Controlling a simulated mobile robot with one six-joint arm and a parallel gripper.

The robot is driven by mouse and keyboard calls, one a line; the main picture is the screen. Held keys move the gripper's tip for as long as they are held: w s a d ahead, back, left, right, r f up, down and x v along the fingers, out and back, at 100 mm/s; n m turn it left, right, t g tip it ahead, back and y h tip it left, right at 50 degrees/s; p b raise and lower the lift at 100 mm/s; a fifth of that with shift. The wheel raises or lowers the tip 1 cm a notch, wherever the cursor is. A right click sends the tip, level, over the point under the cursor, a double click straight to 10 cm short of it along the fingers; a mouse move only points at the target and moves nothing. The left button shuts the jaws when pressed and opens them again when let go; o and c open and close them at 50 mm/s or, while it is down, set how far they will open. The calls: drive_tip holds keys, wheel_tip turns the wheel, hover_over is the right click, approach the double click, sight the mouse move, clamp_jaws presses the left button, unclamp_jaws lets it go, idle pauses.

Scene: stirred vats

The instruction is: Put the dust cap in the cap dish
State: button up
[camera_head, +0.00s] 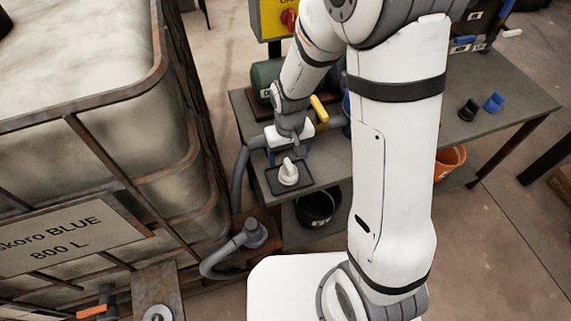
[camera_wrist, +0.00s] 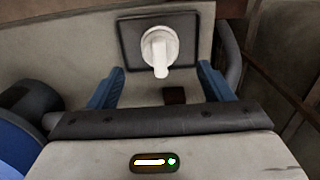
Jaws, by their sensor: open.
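A white round cap with a raised grip tab, which looks like the dust cap (camera_head: 289,173), sits on a dark, square, rimmed plate that looks like the cap dish (camera_head: 272,183). In the wrist view the cap (camera_wrist: 158,48) lies within the rim of the dish (camera_wrist: 128,42). My gripper (camera_head: 288,151) is just behind and above the cap in the head view. Its blue fingers (camera_wrist: 161,72) are spread wide with nothing held. The cap's tab points toward the gap between the fingertips, and no finger appears to touch it.
The dish is on a grey bench (camera_head: 325,172). Behind it are a green motor (camera_head: 265,78) and a yellow handle (camera_head: 319,108). A black bucket (camera_head: 317,208) stands below. A caged tank (camera_head: 100,130) is at left. Black and blue fittings (camera_head: 494,102) stand at right.

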sight(289, 165)
drive_tip(key=shift+r, duration=1.95)
drive_tip(key=s+d+r+m+t, duration=0.2)
drive_tip(key=s+d+r+m, duration=0.1)
drive_tip(key=s+d+r, duration=0.8)
wheel_tip(289, 165, up, 4)
drive_tip(key=shift+s+d+r+t, duration=0.15)
drive_tip(key=shift+s+r+t, duration=0.15)
drive_tip(key=shift+s, duration=0.4)
